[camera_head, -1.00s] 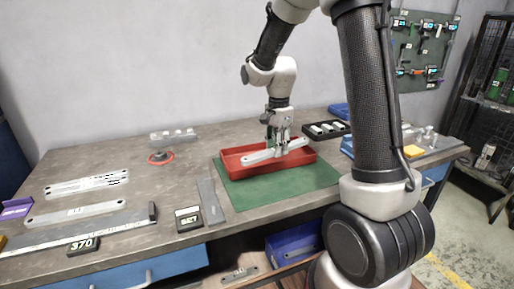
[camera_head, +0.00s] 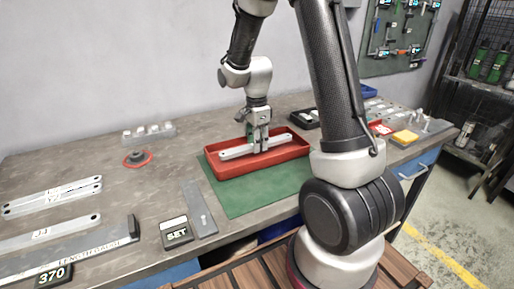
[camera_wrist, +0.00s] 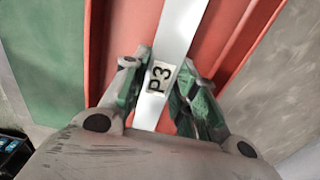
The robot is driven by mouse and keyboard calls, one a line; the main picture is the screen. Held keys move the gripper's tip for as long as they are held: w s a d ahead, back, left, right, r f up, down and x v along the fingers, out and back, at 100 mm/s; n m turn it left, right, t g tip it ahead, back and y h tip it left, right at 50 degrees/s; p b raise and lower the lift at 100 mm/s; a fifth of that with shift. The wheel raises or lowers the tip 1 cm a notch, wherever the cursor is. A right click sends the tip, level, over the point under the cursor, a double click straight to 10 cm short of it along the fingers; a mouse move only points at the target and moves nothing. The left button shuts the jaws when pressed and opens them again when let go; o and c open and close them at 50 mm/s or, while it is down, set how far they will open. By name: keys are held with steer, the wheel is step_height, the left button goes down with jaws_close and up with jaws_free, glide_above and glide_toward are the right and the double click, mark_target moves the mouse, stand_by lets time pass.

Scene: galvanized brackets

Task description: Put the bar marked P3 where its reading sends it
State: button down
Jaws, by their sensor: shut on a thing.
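The bar marked P3 (camera_wrist: 172,45) is a pale metal bar, and its label faces the wrist camera between my fingers. In the head view the bar (camera_head: 232,153) lies lengthwise along the red tray (camera_head: 283,160). My gripper (camera_head: 258,148) is shut on the bar near its middle, with the green-padded fingers on both sides of it in the wrist view (camera_wrist: 160,90). The bar is at or inside the tray; whether it touches the floor I cannot tell. The length gauge (camera_head: 90,248) with a 370 display (camera_head: 53,276) lies at the front left.
The red tray sits on a green mat (camera_head: 240,200). A SET block (camera_head: 176,232) and a grey plate (camera_head: 200,210) lie left of the mat. More bars (camera_head: 50,232) lie at the left. A black tray (camera_head: 303,119) stands behind the red tray.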

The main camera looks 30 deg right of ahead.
mark_target(258, 154)
step_height(258, 154, down, 2)
steer(key=shift+f, duration=0.15)
steer(key=shift+s+f, duration=0.1)
steer(key=shift+f, duration=0.1)
steer(key=shift+s+f, duration=0.2)
steer(key=shift+f, duration=0.1)
steer(key=c, duration=1.5)
jaws_free()
steer(key=o, duration=0.4)
steer(key=shift+f, duration=0.1)
steer(key=shift+w+f, duration=0.1)
steer(key=shift+f, duration=0.05)
